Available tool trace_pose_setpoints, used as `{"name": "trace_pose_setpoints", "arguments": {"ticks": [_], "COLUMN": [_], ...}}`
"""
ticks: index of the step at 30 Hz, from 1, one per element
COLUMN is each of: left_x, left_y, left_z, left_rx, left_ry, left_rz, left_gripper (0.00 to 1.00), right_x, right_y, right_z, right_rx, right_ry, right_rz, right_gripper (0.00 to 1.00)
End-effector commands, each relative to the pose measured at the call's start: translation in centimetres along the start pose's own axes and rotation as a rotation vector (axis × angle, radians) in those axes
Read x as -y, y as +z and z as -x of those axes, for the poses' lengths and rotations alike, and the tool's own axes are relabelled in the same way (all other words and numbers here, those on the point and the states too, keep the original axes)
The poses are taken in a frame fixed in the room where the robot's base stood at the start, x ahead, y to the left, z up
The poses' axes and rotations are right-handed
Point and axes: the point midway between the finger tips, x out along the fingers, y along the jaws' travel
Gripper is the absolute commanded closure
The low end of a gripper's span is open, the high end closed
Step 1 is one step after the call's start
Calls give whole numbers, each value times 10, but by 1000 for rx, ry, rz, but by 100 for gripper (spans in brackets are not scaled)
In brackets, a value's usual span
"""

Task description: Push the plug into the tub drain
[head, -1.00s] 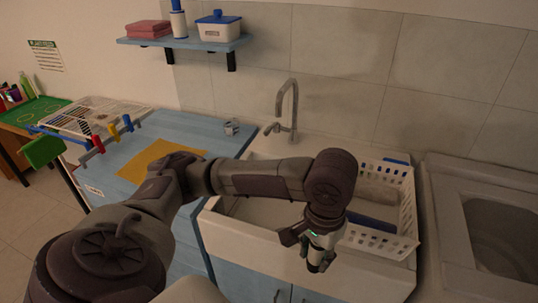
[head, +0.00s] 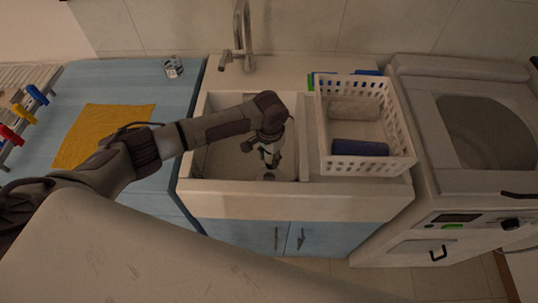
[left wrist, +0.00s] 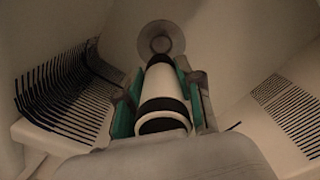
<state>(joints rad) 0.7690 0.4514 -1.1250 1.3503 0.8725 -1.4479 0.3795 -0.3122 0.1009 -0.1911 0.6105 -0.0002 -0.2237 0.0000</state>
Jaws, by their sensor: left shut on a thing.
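My left gripper (head: 269,158) is down inside the white tub (head: 215,160), shut on the plug. In the left wrist view the plug (left wrist: 161,82) is a white cylinder with black bands, between the green-edged fingers (left wrist: 160,100). Its far end points at the round grey drain (left wrist: 161,38) in the tub floor. In the head view the drain (head: 269,177) shows as a small dark round spot just below the fingertips. I cannot tell whether the plug touches the drain. My right gripper is not in view.
A white basket (head: 368,168) with a dark blue roll (head: 359,147) stands at the tub's right. The faucet (head: 241,40) rises behind. A blue counter (head: 180,105) with a yellow cloth (head: 100,133) is at the left, a washing machine (head: 470,150) at the right.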

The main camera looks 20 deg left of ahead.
Motion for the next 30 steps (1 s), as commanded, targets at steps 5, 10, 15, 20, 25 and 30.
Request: {"name": "trace_pose_setpoints", "arguments": {"ticks": [5, 10, 15, 20, 25, 30], "left_x": [0, 0, 0, 0, 0, 0], "left_y": [0, 0, 3, 3, 3, 3], "left_z": [0, 0, 0, -16, -30, -43], "left_rx": [-1, 0, 7, 7, 7, 7], "left_ry": [0, 0, -4, -4, -4, -5], "left_rz": [-4, -2, -4, -4, -4, -5], "left_gripper": [100, 100, 100, 100, 100, 100], "right_x": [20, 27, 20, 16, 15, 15], "right_y": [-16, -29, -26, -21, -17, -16], "right_z": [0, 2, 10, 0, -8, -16], "right_rx": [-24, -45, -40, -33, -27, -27], "right_ry": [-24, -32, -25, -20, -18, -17], "right_rz": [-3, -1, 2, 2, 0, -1], "right_gripper": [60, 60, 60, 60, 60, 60]}}
